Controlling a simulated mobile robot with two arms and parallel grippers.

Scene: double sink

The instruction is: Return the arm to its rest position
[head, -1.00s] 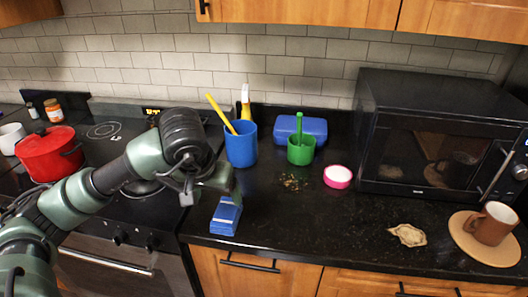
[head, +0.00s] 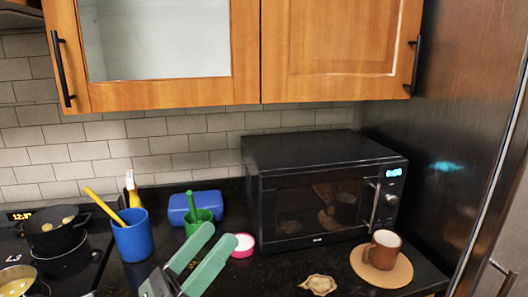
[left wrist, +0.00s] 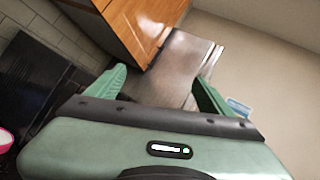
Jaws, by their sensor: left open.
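My left gripper (head: 221,234) shows in the head view at the lower middle, its two green fingers pointing up and to the right above the counter. The fingers are apart with nothing between them. In the left wrist view my left gripper (left wrist: 159,76) is also open and empty, facing a wooden cabinet and a dark metal panel. My right gripper is in neither view.
On the counter stand a blue cup (head: 132,238), green cup (head: 199,222), blue box (head: 178,208), pink bowl (head: 243,245) and microwave (head: 315,190). A brown mug (head: 382,248) stands on a round board (head: 398,270). Pots (head: 52,232) are at left. Cabinets (head: 160,95) hang above.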

